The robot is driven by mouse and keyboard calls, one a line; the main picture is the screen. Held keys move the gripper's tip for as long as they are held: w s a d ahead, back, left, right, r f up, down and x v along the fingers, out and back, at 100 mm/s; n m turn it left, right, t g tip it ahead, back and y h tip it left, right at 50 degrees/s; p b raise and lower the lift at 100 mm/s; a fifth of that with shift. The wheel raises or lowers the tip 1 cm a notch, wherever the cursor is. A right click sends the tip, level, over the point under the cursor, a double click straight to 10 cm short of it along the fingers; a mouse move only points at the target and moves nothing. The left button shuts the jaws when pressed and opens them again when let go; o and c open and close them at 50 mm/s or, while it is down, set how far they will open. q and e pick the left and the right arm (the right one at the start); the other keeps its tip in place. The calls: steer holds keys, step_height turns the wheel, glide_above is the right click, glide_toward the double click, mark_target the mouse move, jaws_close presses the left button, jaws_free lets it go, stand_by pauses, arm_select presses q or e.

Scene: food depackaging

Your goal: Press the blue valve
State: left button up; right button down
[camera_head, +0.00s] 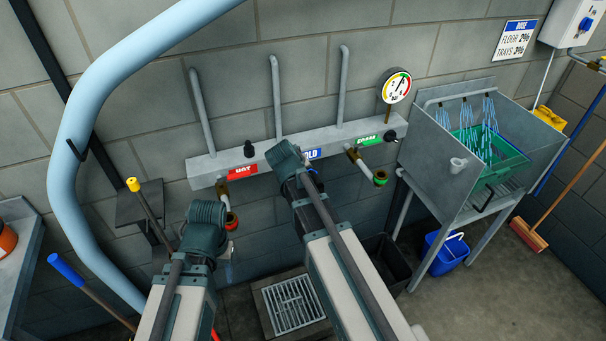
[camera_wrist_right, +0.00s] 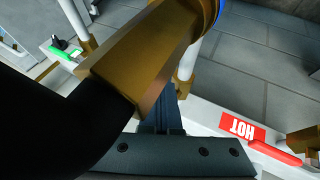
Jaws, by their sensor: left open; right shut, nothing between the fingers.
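The blue COLD label (camera_head: 312,153) marks the middle valve on the grey manifold (camera_head: 335,137). The valve's knob is hidden in the head view behind my right gripper and wrist. In the right wrist view, a brass outlet with a blue ring (camera_wrist_right: 221,10) is very close, beside a large black shape that I cannot identify. My right gripper (camera_wrist_right: 160,115) is shut and empty, close to that brass; whether it touches is unclear. My left gripper (camera_head: 225,262) is open and empty, low in front of the wall below the HOT outlet.
The red HOT label (camera_head: 243,173) and green foam label (camera_head: 369,140) flank the middle valve, each with a black knob nearby. A pressure gauge (camera_head: 397,86) stands above. A thick light-blue pipe (camera_head: 75,150) curves on the left. A metal sink (camera_head: 425,165) stands to the right.

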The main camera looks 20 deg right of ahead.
arm_select(q)
step_height(320, 180, up, 11)
steer(key=p, duration=1.1)
arm_select(e)
steer(key=v, duration=1.3)
steer(key=shift+s+r, duration=0.25)
steer(key=shift+r, duration=0.05)
steer(key=shift+a, duration=0.1)
